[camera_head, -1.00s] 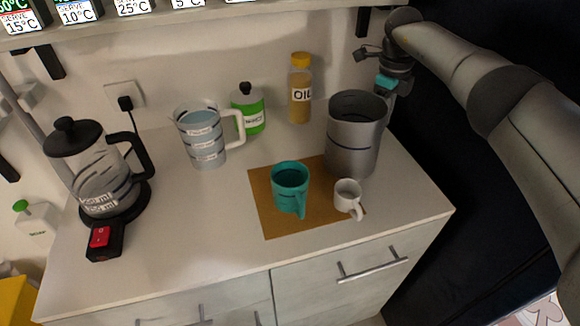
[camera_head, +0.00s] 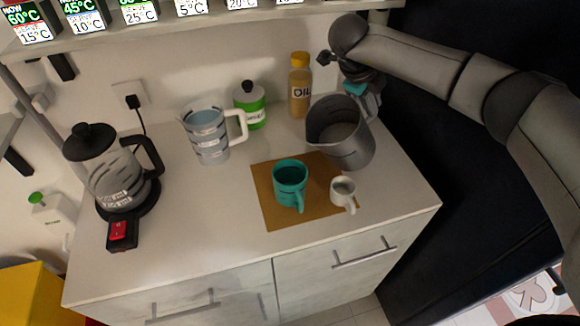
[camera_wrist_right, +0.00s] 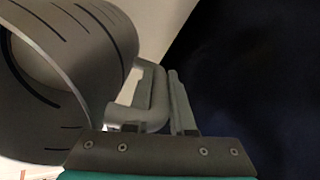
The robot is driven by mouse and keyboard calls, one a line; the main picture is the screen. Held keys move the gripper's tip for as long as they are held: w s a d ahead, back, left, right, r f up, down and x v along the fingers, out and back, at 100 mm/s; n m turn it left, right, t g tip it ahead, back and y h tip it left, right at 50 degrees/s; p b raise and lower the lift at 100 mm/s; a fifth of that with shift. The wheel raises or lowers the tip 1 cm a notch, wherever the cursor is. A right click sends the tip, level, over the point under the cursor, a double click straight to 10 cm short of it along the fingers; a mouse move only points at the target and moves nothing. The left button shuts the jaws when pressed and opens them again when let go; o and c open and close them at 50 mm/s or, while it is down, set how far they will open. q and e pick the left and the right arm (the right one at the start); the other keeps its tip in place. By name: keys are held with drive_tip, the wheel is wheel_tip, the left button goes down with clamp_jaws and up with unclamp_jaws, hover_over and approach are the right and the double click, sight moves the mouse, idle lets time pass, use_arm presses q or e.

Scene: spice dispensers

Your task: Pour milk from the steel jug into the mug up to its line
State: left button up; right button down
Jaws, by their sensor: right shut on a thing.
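The steel jug (camera_head: 338,135) is at the right of the counter, tilted to the left with its mouth towards the teal mug. My right gripper (camera_head: 369,98) is shut on the jug's handle at its right side. In the right wrist view the handle (camera_wrist_right: 153,105) sits at the gripper's fingers, and the jug wall (camera_wrist_right: 85,45) fills the left side. The teal mug (camera_head: 289,183) stands upright on a brown mat (camera_head: 277,217), left of and in front of the jug. Its inside looks dark; no line or milk stream can be made out. My left gripper is not in view.
A small white cup (camera_head: 342,191) stands right of the teal mug, close below the jug. A measuring pitcher (camera_head: 208,135), green bottle (camera_head: 250,108) and oil bottle (camera_head: 300,88) stand behind. A kettle (camera_head: 112,180) is at left. The front counter is clear.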

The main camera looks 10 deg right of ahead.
drive_tip(key=shift+s+a+r+h, duration=0.15)
drive_tip(key=shift+a+r+h, duration=0.45)
drive_tip(key=shift+a, duration=0.1)
drive_tip(key=shift+s+a+r+t+h+p, duration=0.2)
drive_tip(key=shift+a+r+t+h+p, duration=0.1)
drive_tip(key=shift+a+t+h, duration=0.25)
drive_tip(key=shift+r+h, duration=0.1)
drive_tip(key=shift+h, duration=0.15)
drive_tip(key=shift+s+a+r+t+h+p, duration=0.25)
drive_tip(key=shift+a+r+h, duration=0.3)
drive_tip(key=shift+r, duration=0.2)
drive_tip(key=shift+s+a+r+t+h+p, duration=0.2)
drive_tip(key=shift+a+r+h, duration=0.25)
drive_tip(key=shift+r+h, duration=0.25)
idle(1.2)
drive_tip(key=shift+s+a+r+h+p, duration=0.1)
drive_tip(key=shift+a+r+h+p, duration=0.3)
drive_tip(key=shift+r, duration=0.2)
idle(2.2)
drive_tip(key=shift+a+p, duration=0.1)
drive_tip(key=shift+p, duration=0.4)
idle(0.4)
